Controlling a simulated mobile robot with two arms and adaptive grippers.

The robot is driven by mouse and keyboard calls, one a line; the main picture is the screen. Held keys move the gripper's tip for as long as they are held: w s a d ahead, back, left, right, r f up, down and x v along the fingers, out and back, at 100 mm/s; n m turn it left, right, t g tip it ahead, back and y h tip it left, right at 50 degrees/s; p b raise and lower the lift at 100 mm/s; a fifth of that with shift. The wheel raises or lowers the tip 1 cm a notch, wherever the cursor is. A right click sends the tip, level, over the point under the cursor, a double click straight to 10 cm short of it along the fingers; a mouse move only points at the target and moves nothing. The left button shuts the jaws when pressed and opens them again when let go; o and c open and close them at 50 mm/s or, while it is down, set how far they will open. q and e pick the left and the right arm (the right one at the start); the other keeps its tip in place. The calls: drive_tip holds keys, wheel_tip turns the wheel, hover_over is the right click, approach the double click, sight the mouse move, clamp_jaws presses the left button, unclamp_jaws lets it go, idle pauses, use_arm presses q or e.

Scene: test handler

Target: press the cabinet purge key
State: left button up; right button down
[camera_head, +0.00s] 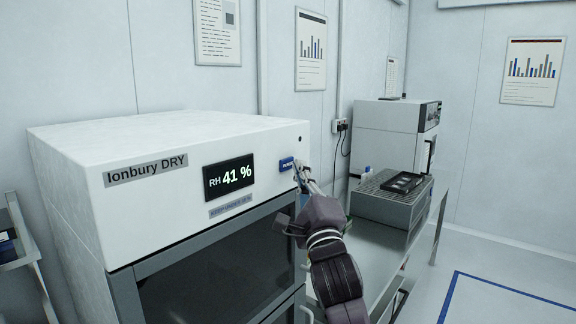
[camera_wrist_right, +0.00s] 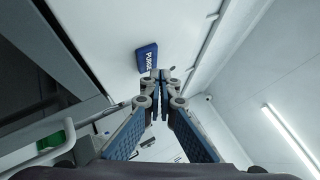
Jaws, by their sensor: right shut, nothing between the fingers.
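The blue purge key (camera_head: 286,163) sits on the white front panel of the dry cabinet (camera_head: 150,203), to the right of its display. In the right wrist view the purge key (camera_wrist_right: 147,59) shows its white PURGE lettering. My right gripper (camera_head: 299,167) is shut and empty, its fingertips just right of the key. In the right wrist view the fingertips of the right gripper (camera_wrist_right: 160,76) are close to the key's lower edge. I cannot tell whether they touch it. My left gripper is not in view.
The dark cabinet door (camera_head: 215,270) lies below the panel. To the right, a metal bench (camera_head: 375,248) carries a grey box (camera_head: 385,205) with a black tray on top. A white machine (camera_head: 385,125) stands behind it.

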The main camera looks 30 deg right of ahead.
drive_tip(key=shift+w, duration=0.1)
drive_tip(key=shift+w+a, duration=0.2)
drive_tip(key=shift+w, duration=0.15)
drive_tip(key=shift+w+a, duration=0.15)
drive_tip(key=shift+w, duration=0.15)
idle(0.8)
drive_tip(key=shift+s, duration=0.1)
drive_tip(key=shift+s+d, duration=0.3)
drive_tip(key=shift+s, duration=0.35)
drive_tip(key=shift+s+d+p, duration=0.15)
drive_tip(key=shift+s+d, duration=0.15)
drive_tip(key=shift+s, duration=0.45)
drive_tip(key=shift+s+d+p, duration=0.2)
drive_tip(key=shift+s+d, duration=0.15)
drive_tip(key=shift+s, duration=0.45)
drive_tip(key=shift+s+d+p, duration=0.15)
drive_tip(key=shift+s+d, duration=0.15)
drive_tip(key=shift+s, duration=0.45)
